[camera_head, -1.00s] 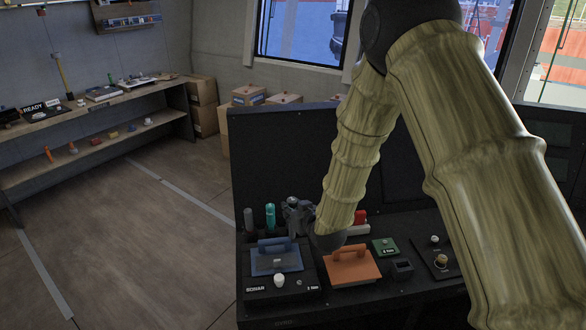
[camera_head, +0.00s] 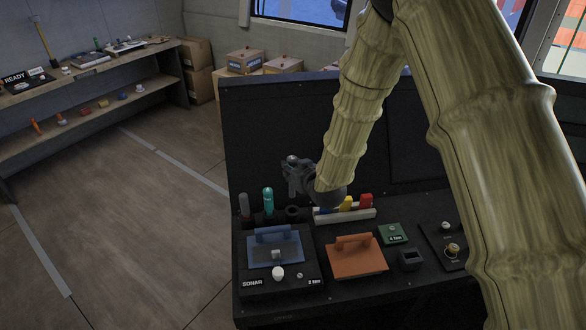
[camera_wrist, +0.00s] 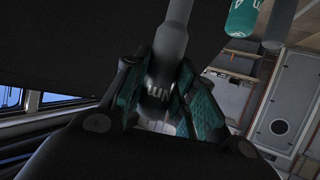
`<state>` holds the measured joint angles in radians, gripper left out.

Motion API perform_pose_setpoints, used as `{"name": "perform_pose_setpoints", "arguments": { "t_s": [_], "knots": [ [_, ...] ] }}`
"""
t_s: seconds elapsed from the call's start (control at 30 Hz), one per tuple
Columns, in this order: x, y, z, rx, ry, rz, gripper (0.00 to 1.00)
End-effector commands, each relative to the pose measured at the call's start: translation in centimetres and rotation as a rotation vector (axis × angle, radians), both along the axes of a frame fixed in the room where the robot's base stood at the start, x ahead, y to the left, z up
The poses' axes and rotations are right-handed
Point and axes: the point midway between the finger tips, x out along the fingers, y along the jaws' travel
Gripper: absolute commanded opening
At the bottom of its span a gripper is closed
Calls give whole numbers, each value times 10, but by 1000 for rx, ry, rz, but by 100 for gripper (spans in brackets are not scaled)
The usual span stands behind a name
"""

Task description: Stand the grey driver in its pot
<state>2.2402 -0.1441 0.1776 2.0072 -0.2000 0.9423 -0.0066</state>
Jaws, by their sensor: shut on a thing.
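My gripper (camera_head: 298,172) is above the back left of the dark console, clear of its surface. In the wrist view my gripper (camera_wrist: 168,105) is shut on a grey cylindrical thing, which looks like the grey driver (camera_wrist: 173,40); its far end runs out of the picture. The driver is hard to make out in the head view. Below my gripper is a dark round pot (camera_head: 293,212) that looks empty. To its left stand a teal-handled tool (camera_head: 268,201) and another grey-handled tool (camera_head: 244,205). The teal one also shows in the wrist view (camera_wrist: 243,18).
A white rack (camera_head: 345,215) with coloured pieces stands right of the pot. The console's upright back panel (camera_head: 270,130) rises behind my gripper.

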Motion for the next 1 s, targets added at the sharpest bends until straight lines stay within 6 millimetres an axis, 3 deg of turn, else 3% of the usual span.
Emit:
{"name": "perform_pose_setpoints", "arguments": {
  "t_s": [0.7,1.0],
  "knots": [
    [0,-1,-57,1,-1,-1,0],
    [0,-1,-63,1,-1,-1,0]
  ]
}}
